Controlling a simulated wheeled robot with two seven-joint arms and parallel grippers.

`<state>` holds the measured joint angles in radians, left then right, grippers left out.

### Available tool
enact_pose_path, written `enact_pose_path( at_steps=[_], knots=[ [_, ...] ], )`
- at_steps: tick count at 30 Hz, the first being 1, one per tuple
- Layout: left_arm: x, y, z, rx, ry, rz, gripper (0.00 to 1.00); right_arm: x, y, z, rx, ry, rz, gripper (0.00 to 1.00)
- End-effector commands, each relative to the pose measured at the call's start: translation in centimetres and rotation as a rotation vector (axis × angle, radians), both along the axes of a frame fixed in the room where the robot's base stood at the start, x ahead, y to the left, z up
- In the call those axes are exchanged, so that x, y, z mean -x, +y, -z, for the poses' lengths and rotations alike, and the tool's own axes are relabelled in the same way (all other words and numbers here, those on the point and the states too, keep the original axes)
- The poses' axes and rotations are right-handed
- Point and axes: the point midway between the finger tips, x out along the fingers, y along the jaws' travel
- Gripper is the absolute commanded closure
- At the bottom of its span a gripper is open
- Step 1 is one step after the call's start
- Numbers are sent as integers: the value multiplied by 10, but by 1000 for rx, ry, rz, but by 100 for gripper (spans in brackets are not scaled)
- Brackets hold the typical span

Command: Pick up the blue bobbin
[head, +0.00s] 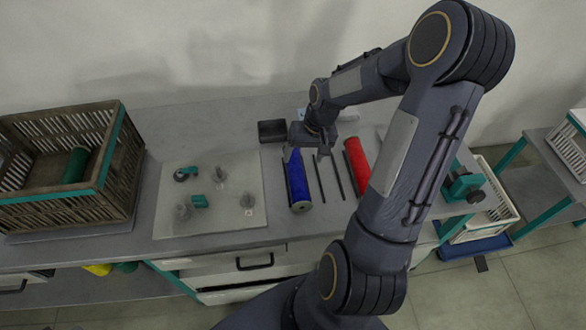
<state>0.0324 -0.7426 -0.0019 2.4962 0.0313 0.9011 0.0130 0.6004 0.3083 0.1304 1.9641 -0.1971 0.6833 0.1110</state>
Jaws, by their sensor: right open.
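The blue bobbin (298,183) lies on the grey worktop, its long side running away from me, between thin dark rods. My right gripper (291,156) is open at the far end of the bobbin, pointing down. I cannot tell whether its fingers touch the bobbin. A red bobbin (357,163) lies to the right of the blue one, partly hidden by my right arm. My left gripper is not in view.
A slatted crate (118,160) holding a green bobbin (76,165) stands at the left. A pale mat (165,215) with small metal and green parts lies left of the blue bobbin. A small dark box (272,131) sits behind. White baskets (500,205) stand at the right.

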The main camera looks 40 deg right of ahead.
Motion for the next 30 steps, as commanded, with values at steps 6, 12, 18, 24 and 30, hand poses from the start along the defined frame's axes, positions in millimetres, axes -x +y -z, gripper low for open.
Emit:
enact_pose_path(
  at_steps=[6, 12, 18, 24, 30],
  knots=[
    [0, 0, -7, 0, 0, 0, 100, -6, -11, 30, -19, 35, 27, 27],
    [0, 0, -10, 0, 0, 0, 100, -10, -6, 51, -19, 35, 25, 27],
    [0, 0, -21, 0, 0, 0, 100, -22, 1, 73, -21, 36, 25, 27],
    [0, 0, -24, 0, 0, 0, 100, -26, 5, 96, -20, 34, 26, 27],
    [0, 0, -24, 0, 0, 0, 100, -26, 5, 99, -18, 32, 26, 27]
  ],
)
